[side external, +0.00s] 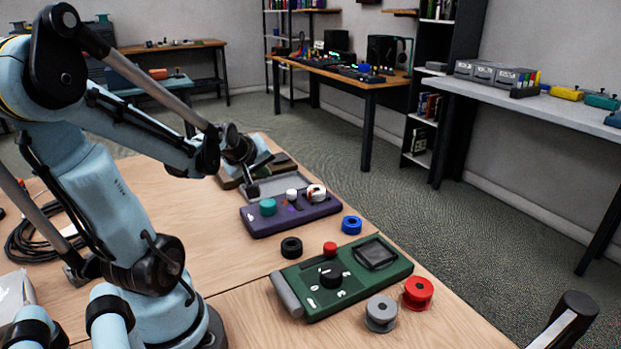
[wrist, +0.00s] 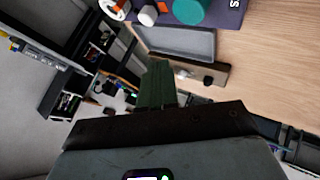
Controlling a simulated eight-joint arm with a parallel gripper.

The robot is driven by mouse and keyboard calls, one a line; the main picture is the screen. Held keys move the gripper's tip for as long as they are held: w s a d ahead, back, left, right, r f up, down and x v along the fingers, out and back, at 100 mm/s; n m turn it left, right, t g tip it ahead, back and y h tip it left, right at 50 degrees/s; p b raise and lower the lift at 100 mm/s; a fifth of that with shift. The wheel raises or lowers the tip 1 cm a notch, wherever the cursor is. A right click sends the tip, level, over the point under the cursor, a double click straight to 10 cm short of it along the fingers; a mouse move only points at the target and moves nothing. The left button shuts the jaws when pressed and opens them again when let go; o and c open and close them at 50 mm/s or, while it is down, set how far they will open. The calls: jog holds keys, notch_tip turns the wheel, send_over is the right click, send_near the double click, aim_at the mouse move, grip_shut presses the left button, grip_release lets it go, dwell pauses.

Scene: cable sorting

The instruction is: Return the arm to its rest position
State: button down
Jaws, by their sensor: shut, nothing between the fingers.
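My gripper (side external: 251,188) is at the end of my pale blue arm, over the far part of the wooden table (side external: 230,293). It hangs by the grey open tray (side external: 275,184) behind the purple device (side external: 290,219). In the wrist view its fingers (wrist: 157,72) are together and empty, pointing toward the tray (wrist: 180,41). I cannot tell whether the fingertips touch anything.
A green device (side external: 345,283) lies at the near right. Blue (side external: 352,225), black (side external: 291,247), red (side external: 418,292) and grey (side external: 381,312) rolls lie around it. A coiled black cable (side external: 35,243) lies left. Bare wood separates my base from the devices.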

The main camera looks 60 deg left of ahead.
dwell(0.3)
jog(key=w+d+r+m+h, duration=0.1)
jog(key=d+m+h, duration=0.5)
jog(key=d+m, duration=1.1)
jog(key=w+d, duration=0.1)
jog(key=d, duration=0.8)
jog(key=shift+w+d+r, duration=0.15)
jog(key=shift+d+r, duration=0.1)
jog(key=shift+d, duration=0.05)
